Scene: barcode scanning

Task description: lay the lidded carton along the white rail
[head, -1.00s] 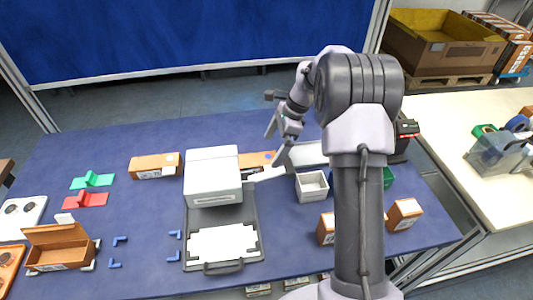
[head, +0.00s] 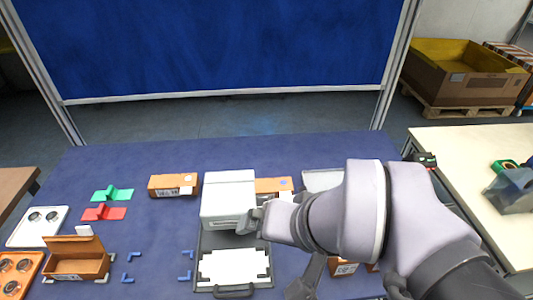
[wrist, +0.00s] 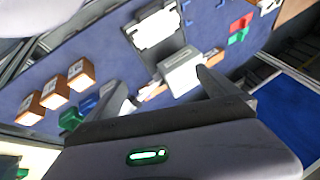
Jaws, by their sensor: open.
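A brown carton with its lid flap raised (head: 77,265) stands at the front left of the blue table in the head view, with small white corner pieces by its base. I take it as the lidded carton. I cannot make out the white rail for certain; my arm covers part of the table right of the white boxy device (head: 228,194). In the wrist view my gripper (wrist: 165,95) is open and empty, high above the table. The white device (wrist: 180,72) shows between its fingers, well below.
Red (head: 103,213) and green (head: 112,194) pieces and blue corner brackets (head: 128,278) lie nearby. A dark tray (head: 233,290) stands in front of the device. Several brown boxes show in the wrist view (wrist: 55,92).

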